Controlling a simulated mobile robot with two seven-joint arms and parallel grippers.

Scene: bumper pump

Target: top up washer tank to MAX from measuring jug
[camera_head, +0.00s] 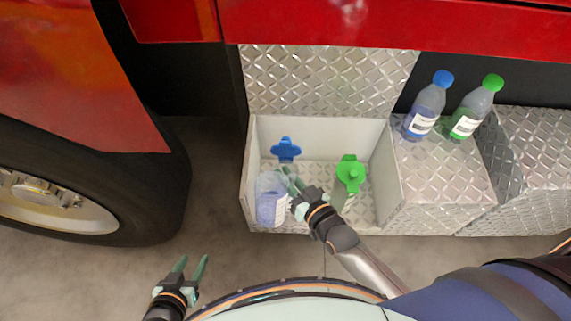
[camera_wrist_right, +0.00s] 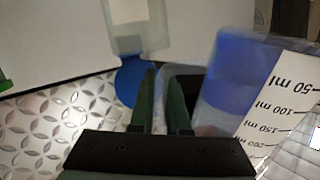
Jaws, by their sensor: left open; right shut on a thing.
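The measuring jug (camera_head: 270,203), clear with blue liquid and a white scale, is at the left of the open compartment. In the right wrist view the jug (camera_wrist_right: 226,85) fills the right side, with its ml marks readable. My right gripper (camera_head: 289,178) is shut on the jug at its right side; the grasp point is partly hidden by the fingers (camera_wrist_right: 162,92). A blue cap (camera_head: 285,149) is just behind the jug, and a green cap (camera_head: 349,172) is to the right. My left gripper (camera_head: 192,263) is open and empty, low over the floor.
The compartment's pale walls (camera_head: 257,150) stand close around the jug. A blue-capped bottle (camera_head: 425,110) and a green-capped bottle (camera_head: 473,110) stand on the metal step (camera_head: 435,165) to the right. A large tyre (camera_head: 165,190) is at left; the red bodywork (camera_head: 300,22) overhangs behind.

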